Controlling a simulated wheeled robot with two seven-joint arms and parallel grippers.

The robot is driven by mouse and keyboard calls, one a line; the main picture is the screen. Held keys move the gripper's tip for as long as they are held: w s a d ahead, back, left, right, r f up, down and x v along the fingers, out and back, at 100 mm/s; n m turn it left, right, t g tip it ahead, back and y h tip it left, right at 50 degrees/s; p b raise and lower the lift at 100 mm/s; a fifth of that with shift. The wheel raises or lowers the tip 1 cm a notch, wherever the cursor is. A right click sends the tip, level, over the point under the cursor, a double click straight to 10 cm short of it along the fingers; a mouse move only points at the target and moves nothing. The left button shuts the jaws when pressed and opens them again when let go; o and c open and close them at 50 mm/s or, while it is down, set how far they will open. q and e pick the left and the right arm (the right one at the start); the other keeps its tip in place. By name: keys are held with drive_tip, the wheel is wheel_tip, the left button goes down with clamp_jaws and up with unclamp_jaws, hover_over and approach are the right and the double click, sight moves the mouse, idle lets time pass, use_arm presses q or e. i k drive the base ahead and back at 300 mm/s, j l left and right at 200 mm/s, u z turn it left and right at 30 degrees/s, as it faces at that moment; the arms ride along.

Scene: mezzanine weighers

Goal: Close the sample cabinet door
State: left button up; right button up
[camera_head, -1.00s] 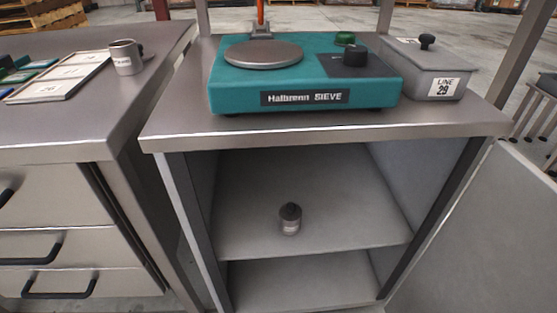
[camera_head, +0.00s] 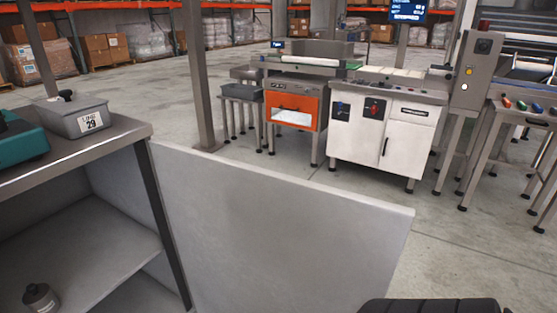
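The sample cabinet (camera_head: 157,205) stands at the left, its front open and its shelves showing. Its door (camera_head: 275,228) is a flat grey panel, swung wide open and reaching from the cabinet's right post toward the lower middle. A small dark-topped container (camera_head: 41,298) stands on the shelf inside, cut by the bottom edge. A dark rounded shape at the bottom right, in front of the door's lower corner, looks like part of my own arm. No gripper fingers show.
A grey lidded box marked Line 29 (camera_head: 72,117) and a teal sieve device (camera_head: 20,139) sit on the cabinet top. Behind the door stand an orange-fronted machine (camera_head: 293,108), a white cabinet (camera_head: 383,133) and a table (camera_head: 515,110) at the right. Concrete floor (camera_head: 450,245) is free right of the door.

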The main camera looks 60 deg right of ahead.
sight(249, 238)
drive_tip(key=k+l+u, duration=0.2)
drive_tip(key=k+l, duration=0.7)
drive_tip(key=k, duration=0.15)
drive_tip(key=l+u, duration=0.2)
drive_tip(key=l, duration=1.75)
drive_tip(key=i+l, duration=0.05)
